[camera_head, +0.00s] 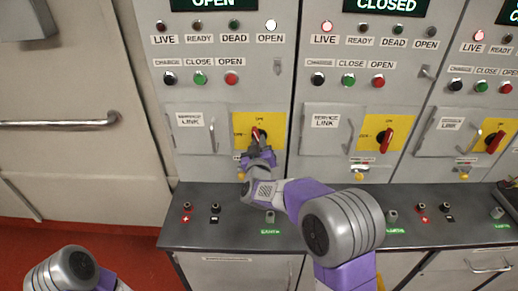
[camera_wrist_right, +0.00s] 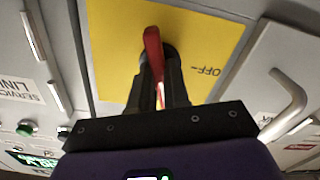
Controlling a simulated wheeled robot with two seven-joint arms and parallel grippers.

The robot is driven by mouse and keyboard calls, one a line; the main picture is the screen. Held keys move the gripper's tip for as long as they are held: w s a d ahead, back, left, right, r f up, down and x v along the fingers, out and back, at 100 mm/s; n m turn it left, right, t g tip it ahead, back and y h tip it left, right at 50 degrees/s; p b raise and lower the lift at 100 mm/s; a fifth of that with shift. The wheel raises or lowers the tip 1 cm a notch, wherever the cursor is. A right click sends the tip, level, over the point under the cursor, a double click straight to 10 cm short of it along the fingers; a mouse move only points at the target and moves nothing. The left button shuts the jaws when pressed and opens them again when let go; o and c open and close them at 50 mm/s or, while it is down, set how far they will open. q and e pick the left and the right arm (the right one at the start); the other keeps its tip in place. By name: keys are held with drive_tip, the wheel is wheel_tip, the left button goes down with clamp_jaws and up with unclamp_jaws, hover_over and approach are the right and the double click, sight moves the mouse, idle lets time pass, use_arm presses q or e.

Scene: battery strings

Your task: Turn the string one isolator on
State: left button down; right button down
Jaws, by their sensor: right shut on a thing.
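The leftmost isolator is a yellow plate (camera_head: 272,121) with a red handle (camera_head: 255,132) on a dark hub. Its cabinet display (camera_head: 212,3) reads OPEN. My right gripper (camera_head: 258,148) reaches the handle from below, and its fingers are shut on it. In the right wrist view the red handle (camera_wrist_right: 152,45) rises between the two dark fingers (camera_wrist_right: 160,90). An OFF mark (camera_wrist_right: 208,71) on the yellow plate shows upside down there. The fingers hide part of the handle and hub. My left gripper is out of view; only part of that arm shows at lower left.
A service link door (camera_head: 189,121) with a handle is left of the plate. A second cabinet to the right has its own isolator (camera_head: 385,138) and a display (camera_head: 388,5) reading CLOSED. A grey ledge (camera_head: 215,238) with terminals runs below. A pale door stands at left.

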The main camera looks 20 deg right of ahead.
drive_tip(key=shift+f+m+b, duration=0.1)
drive_tip(key=shift+m+b, duration=1.2)
drive_tip(key=shift+m, duration=0.9)
drive_tip(key=c, duration=1.1)
unclamp_jaws()
drive_tip(key=shift+s, duration=0.1)
drive_tip(key=v, duration=0.7)
drive_tip(key=shift+s+p, duration=0.25)
drive_tip(key=shift+p, duration=0.05)
